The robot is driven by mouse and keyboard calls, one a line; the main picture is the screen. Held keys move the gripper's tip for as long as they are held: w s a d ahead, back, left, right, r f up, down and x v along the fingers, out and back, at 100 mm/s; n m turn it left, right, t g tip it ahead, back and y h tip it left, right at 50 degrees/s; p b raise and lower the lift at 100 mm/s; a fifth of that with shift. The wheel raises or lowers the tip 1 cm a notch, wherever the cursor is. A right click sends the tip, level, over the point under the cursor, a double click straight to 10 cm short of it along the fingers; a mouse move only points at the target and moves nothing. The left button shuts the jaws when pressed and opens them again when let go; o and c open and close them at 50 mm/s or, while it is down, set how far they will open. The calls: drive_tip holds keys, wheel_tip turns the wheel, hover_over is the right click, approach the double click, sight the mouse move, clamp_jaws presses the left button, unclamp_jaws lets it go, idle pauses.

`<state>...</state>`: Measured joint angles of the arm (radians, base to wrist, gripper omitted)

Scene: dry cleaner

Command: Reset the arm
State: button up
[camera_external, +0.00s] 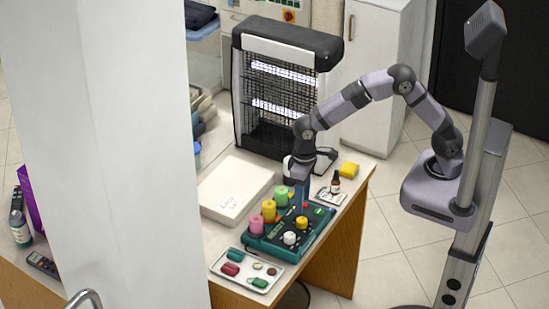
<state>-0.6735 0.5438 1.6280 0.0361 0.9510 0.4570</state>
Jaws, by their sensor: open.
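My arm reaches left from its base at the right, bends down over the table and ends at my gripper (303,186), which points downward. The gripper is small in the picture; its jaws are apart, and I see nothing held between them. It is above the back part of a teal device (262,246) with green, yellow and pink cylinders (269,211) and white knobs (289,238) on top. I cannot tell whether the fingertips touch anything there.
A white tray (220,268) with small coloured pieces lies in front. A white box (235,190) lies left, and a black-framed heater-like unit (284,85) stands behind. A dropper bottle (335,182) and yellow block (349,170) are right of the gripper. A white pillar (110,150) hides part of the table.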

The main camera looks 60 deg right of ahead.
drive_tip(key=shift+r, duration=0.2)
idle(0.4)
drive_tip(key=shift+w+a+n, duration=0.25)
drive_tip(key=shift+w+n, duration=0.15)
drive_tip(key=shift+n, duration=0.4)
drive_tip(key=s+d+f+n, duration=0.1)
drive_tip(key=s+d+f, duration=0.1)
drive_tip(key=s, duration=0.1)
drive_tip(key=s+d+f+n, duration=0.1)
drive_tip(key=s+d+f, duration=0.2)
drive_tip(key=shift+f+n+g+h, duration=0.3)
drive_tip(key=shift+g+h, duration=0.1)
drive_tip(key=s+d+r+m, duration=0.1)
drive_tip(key=s+d, duration=0.4)
drive_tip(key=d, duration=0.4)
drive_tip(key=s+d+m, duration=0.1)
drive_tip(key=s+d, duration=0.4)
drive_tip(key=d, duration=0.4)
drive_tip(key=w+d+r+m, duration=0.2)
drive_tip(key=d+r+m, duration=0.2)
drive_tip(key=d, duration=0.2)
drive_tip(key=shift+d+t, duration=0.35)
drive_tip(key=shift+t, duration=0.05)
